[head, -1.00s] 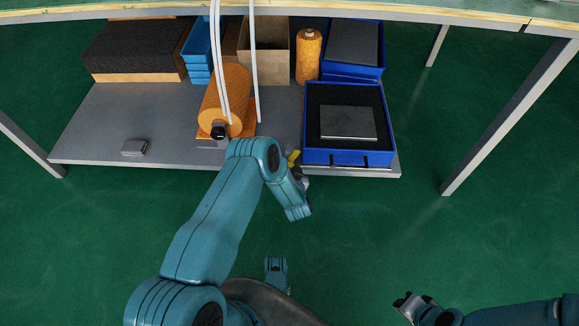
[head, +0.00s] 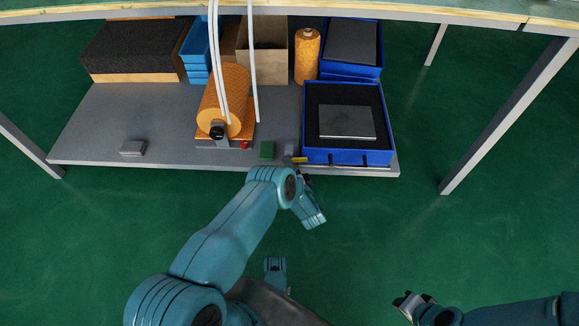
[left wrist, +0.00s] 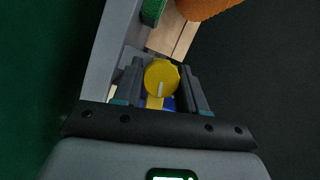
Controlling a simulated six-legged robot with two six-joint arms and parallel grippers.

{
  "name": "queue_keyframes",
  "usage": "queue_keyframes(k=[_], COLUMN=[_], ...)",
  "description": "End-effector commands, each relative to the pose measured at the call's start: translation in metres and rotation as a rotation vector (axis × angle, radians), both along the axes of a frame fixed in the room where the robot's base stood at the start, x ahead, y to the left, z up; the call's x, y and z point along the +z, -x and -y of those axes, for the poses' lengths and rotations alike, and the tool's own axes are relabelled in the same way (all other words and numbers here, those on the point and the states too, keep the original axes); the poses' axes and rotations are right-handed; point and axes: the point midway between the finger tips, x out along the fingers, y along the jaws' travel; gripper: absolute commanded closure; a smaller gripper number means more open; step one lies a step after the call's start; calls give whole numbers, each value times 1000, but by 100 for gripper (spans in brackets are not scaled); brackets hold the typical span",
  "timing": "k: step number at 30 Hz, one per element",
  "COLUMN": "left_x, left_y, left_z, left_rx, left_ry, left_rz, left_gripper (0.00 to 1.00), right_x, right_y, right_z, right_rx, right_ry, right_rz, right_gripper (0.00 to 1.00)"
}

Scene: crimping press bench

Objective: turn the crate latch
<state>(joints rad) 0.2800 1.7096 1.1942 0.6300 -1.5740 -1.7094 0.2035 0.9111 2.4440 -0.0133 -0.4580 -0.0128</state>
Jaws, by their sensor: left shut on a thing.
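The crate latch is a yellow knob (left wrist: 160,76) with a pale line, seen between the two fingers of my left gripper (left wrist: 164,86) in the left wrist view. In the head view the yellow latch (head: 299,160) lies about level at the front left corner of the blue crate (head: 345,156). My left gripper (head: 303,178) is there just in front of it, partly hidden by my own wrist. It is shut on the latch. My right gripper (head: 410,303) is low on the right, away from the shelf, and its jaws are too small to read.
A green block (head: 267,150) and a red button (head: 245,145) sit left of the latch on the grey shelf (head: 95,125). A small grey box (head: 133,148) lies farther left. A table leg (head: 510,115) stands at right.

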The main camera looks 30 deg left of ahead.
Motion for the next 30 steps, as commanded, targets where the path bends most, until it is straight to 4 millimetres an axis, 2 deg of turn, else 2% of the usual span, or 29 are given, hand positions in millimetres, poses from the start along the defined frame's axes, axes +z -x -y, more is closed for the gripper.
queue_keyframes(k=[12,30], left_x=[0,0], left_y=[-2,-2], left_z=[1,1], left_rx=[-5,-6], left_ry=[-178,-210], left_rz=[-105,-125], left_gripper=[89,89], right_x=[0,0], right_y=[0,0], right_z=[0,0], right_rx=[0,0], right_ry=[0,0], right_rz=[0,0], right_gripper=[100,100])
